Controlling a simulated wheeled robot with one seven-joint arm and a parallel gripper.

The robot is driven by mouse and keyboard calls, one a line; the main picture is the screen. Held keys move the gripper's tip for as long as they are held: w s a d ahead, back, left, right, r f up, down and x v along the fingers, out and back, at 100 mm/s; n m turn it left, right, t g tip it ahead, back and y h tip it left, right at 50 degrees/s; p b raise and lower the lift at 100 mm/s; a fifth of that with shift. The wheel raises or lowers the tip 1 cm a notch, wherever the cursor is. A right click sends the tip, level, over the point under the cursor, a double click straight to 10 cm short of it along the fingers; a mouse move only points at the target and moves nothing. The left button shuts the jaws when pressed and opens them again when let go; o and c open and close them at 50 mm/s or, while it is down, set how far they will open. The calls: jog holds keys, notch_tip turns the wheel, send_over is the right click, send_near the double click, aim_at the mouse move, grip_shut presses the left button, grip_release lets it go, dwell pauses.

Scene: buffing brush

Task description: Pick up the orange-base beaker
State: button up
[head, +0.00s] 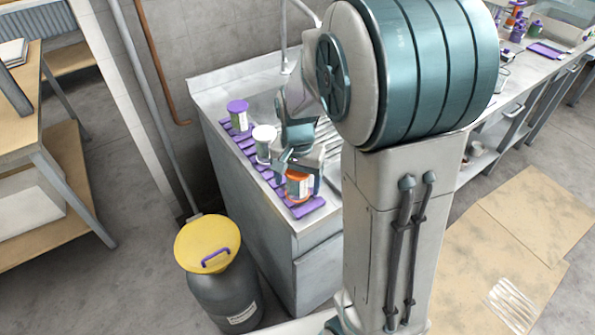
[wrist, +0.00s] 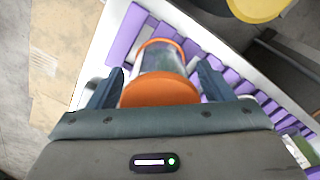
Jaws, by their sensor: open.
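The orange-base beaker (head: 299,187) stands on purple slats at the near corner of the sink counter. In the wrist view the beaker (wrist: 161,92) shows orange at both ends with a clear grey middle. My gripper (wrist: 161,80) is open, with one dark finger on each side of the beaker. Small gaps seem to show between the fingers and the beaker, but I cannot tell whether either touches. In the head view my gripper (head: 301,172) is around the beaker and partly hides it.
A white-topped container (head: 264,142) and a purple-topped one (head: 238,115) stand farther back on the purple slats (head: 308,207). A yellow-lidded bin (head: 208,243) stands on the floor by the counter. The counter's front edge is close to the beaker.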

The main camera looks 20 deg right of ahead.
jog(key=shift+f, duration=0.1)
jog(key=c, duration=0.9)
jog(key=shift+c, duration=0.2)
